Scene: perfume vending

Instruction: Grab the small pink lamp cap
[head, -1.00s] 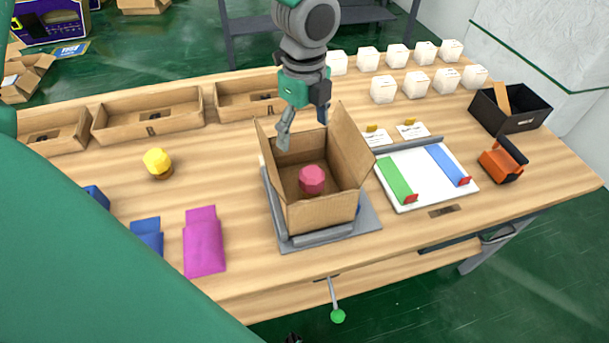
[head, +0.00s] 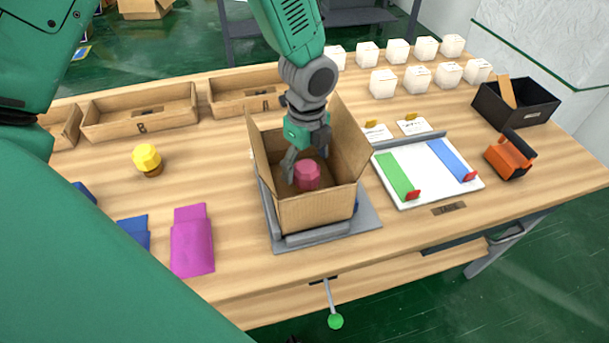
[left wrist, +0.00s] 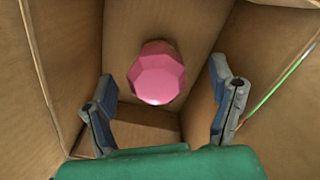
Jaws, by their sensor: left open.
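The pink faceted lamp cap (head: 307,175) sits inside an open cardboard box (head: 318,212) on the table. In the left wrist view, the pink cap (left wrist: 157,73) shows ahead of and between the fingers. My left gripper (head: 306,168) reaches down into the box from above, with its fingers around the cap's near space. The left wrist view shows its two fingers (left wrist: 166,95) spread wide, with nothing between their tips touching the cap. My right gripper is not seen.
The box stands on a grey tray (head: 370,217) with its flaps up close around my gripper. A white board (head: 425,185) with green and blue strips lies to the right. A yellow cap (head: 146,156) stands to the left, and a magenta pouch (head: 192,245) lies nearer.

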